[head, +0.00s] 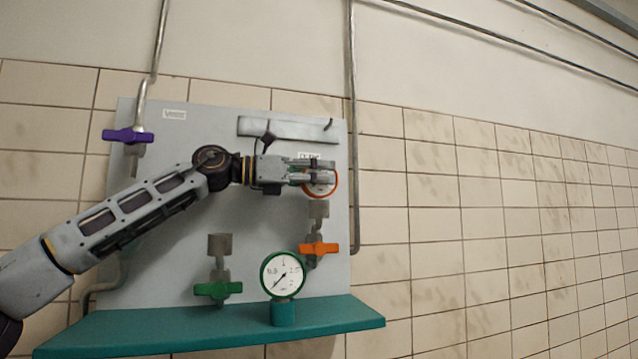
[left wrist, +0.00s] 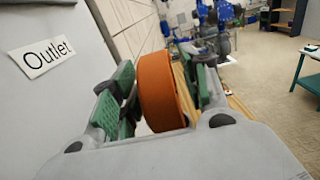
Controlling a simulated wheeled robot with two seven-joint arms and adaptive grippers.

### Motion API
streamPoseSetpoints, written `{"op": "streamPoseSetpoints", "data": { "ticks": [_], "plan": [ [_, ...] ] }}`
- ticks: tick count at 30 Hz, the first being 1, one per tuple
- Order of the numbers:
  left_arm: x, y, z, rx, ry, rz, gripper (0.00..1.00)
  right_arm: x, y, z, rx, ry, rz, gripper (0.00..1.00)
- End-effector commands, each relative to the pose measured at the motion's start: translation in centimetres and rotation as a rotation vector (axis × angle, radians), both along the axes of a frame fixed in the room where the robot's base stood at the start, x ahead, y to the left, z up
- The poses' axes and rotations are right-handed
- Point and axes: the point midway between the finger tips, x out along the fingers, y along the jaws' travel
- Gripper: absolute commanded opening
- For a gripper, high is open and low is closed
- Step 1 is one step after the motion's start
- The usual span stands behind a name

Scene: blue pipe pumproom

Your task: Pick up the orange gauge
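The orange gauge shows in the head view as an orange ring (head: 335,186) with a pale face, mostly hidden behind my left gripper (head: 322,173). It is above the grey pipe end on the right of the panel. In the left wrist view, the orange gauge (left wrist: 163,92) is seen edge-on between the two fingers of my left gripper (left wrist: 162,85). The green-padded fingers stand on either side of it; a narrow gap shows at its right, and the left pad is very close to it. My right gripper is not in view.
A green gauge (head: 283,277) stands on the teal shelf (head: 345,315). The grey panel (head: 170,215) carries purple (head: 128,136), green (head: 218,289) and orange (head: 319,249) valve handles. The Outlet label (left wrist: 41,56) is close beside the left gripper. A vertical pipe (head: 354,120) runs at the panel's right.

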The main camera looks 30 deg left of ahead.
Motion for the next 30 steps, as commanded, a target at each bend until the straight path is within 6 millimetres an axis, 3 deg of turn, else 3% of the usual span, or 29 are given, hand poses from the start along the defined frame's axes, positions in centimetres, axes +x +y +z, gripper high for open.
{"op": "streamPoseSetpoints", "data": {
  "ticks": [1,9,30],
  "plan": [
    [0.0,0.0,0.0,0.0,0.0,0.0,0.35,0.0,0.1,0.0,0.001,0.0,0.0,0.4],
    [0.0,0.0,0.0,0.0,0.0,0.0,0.0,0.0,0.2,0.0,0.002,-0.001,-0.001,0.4],
    [-1.1,0.3,1.4,-0.001,-0.002,0.001,0.0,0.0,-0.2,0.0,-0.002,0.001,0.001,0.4]
  ]
}}
